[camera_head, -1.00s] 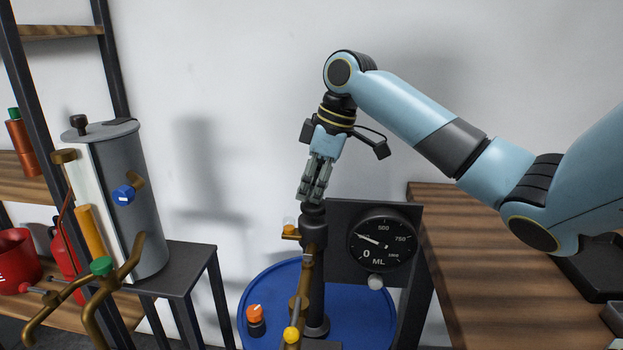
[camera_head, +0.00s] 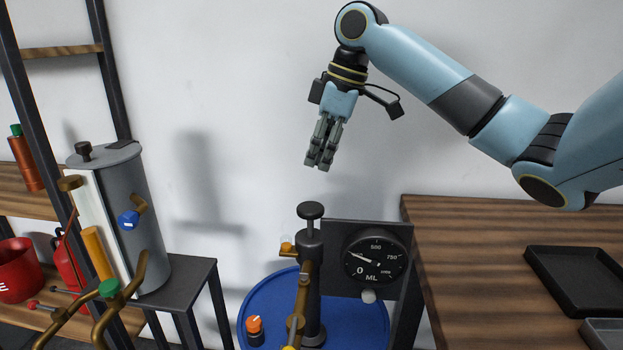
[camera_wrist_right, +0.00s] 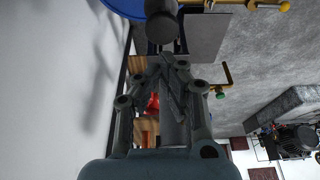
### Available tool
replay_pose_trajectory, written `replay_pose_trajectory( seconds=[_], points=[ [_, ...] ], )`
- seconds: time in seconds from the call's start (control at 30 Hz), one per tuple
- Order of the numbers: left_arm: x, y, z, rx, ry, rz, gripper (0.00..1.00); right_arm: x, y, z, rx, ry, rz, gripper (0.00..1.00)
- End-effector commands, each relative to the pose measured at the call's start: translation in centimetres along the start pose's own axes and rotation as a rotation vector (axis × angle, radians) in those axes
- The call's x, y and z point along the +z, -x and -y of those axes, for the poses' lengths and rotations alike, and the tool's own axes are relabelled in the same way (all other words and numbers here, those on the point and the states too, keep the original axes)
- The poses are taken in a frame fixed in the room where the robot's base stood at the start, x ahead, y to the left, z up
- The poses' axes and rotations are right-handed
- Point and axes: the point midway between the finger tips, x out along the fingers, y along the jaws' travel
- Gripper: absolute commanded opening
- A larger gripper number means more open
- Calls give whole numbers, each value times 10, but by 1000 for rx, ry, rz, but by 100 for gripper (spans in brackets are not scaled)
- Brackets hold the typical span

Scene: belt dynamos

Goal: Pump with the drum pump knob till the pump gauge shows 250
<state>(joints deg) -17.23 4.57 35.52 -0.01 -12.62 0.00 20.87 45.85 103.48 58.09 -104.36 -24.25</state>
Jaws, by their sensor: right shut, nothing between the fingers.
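The drum pump knob (camera_head: 311,210) is a black round cap on a short rod above the dark pump body (camera_head: 313,285). The pump stands upright on a blue drum (camera_head: 262,300). The pump gauge (camera_head: 374,258) is a black dial marked ML; its needle points left and slightly up, between 0 and 500. I cannot read a 250 mark. My right gripper (camera_head: 319,165) is shut and empty, pointing down above the knob, with a clear gap. In the right wrist view the knob (camera_wrist_right: 162,25) shows beyond the shut fingers (camera_wrist_right: 172,68). My left gripper is not in view.
A wooden table (camera_head: 470,260) with a dark tray (camera_head: 580,280) is on the right. A grey tank (camera_head: 140,220) with a blue knob stands on a dark stand at left, beside shelving. Brass pipework (camera_head: 301,290) is close beside the pump.

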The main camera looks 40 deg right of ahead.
Motion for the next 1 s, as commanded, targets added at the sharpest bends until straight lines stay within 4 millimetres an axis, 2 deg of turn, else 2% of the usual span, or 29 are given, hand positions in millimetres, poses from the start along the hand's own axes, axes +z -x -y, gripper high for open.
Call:
replay_pose_trajectory(
  seconds=[0.1, 0.23, 1.0],
  points=[
    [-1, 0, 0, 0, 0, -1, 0, 0, 15, 0, 1, 0, -1, 0],
    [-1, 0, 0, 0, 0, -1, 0, 0, 22, 0, 1, 0, -1, 0],
    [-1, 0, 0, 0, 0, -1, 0, -1, 22, 0, -1, 1, -1, 0]
  ],
)
